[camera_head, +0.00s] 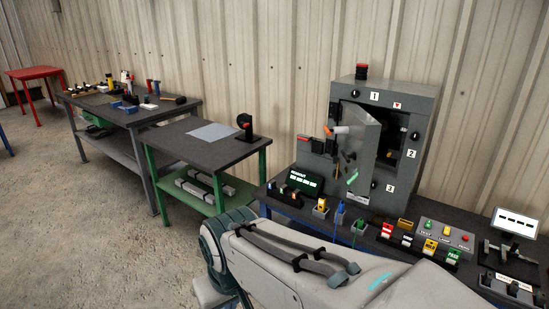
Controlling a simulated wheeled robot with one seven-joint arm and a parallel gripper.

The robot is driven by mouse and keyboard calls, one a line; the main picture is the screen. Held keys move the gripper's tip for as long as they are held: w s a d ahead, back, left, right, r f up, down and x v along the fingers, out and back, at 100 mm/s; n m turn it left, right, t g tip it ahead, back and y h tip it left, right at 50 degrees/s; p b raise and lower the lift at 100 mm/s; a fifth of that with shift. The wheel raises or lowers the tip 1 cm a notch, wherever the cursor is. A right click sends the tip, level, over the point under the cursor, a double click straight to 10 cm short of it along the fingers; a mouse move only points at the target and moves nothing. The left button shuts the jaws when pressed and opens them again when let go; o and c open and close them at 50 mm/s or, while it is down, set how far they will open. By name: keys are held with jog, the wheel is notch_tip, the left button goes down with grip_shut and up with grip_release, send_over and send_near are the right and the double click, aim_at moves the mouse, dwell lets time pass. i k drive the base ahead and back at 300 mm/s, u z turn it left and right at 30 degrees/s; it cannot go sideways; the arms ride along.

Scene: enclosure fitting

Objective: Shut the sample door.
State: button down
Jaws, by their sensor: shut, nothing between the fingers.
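The sample door (364,135) is a light grey panel on the front of a grey enclosure (421,107). It stands open, swung out at an angle, and dark interior shows beside it. A pale cylindrical part with an orange piece (327,131) shows by its left edge. Small dark parts and a green mark (352,178) show on or in front of the panel. I cannot tell which side is hinged. My pale arm crosses the lower foreground, with its elbow left of the enclosure bench. My gripper is not visible.
The enclosure stands on a dark bench with a small display (300,181), coloured blocks and a button panel (446,236) in front. A white-screened device (515,222) is at the right. A green-legged table (185,142) stands left, with open floor before it.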

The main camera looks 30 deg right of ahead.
aim_at(358, 133)
jog(key=z, duration=0.1)
jog(key=i, duration=0.85)
jog(key=z, duration=1.1)
jog(key=i, duration=0.55)
jog(key=z, duration=0.6)
